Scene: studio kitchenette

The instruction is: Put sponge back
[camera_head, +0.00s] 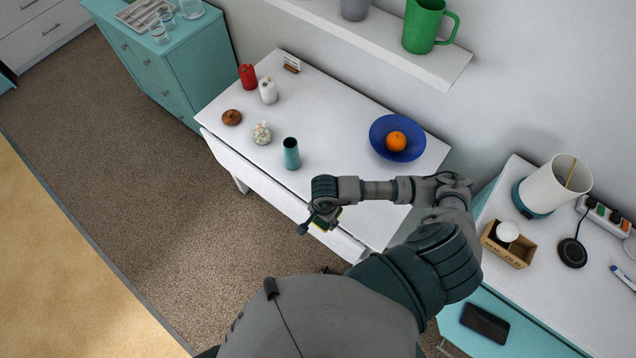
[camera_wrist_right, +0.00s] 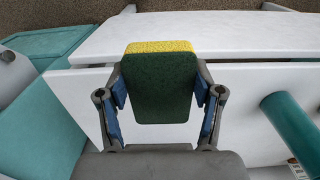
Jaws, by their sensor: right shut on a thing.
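The sponge (camera_wrist_right: 158,88) is yellow with a dark green scouring face, and fills the middle of the right wrist view. My right gripper (camera_wrist_right: 160,95) is shut on it, with blue finger pads against its left and right sides. In the head view the right gripper (camera_head: 322,218) is at the front edge of the white table, and a small yellow-green part of the sponge (camera_head: 327,222) shows beneath it. The rest of the sponge is hidden there by the gripper. My left gripper is not in view.
The white table (camera_head: 345,115) holds a teal cup (camera_head: 291,153), a blue bowl (camera_head: 377,133) with an orange (camera_head: 396,141), candles and small ornaments. A shelf (camera_head: 375,32) with a green pitcher (camera_head: 422,27) is above.

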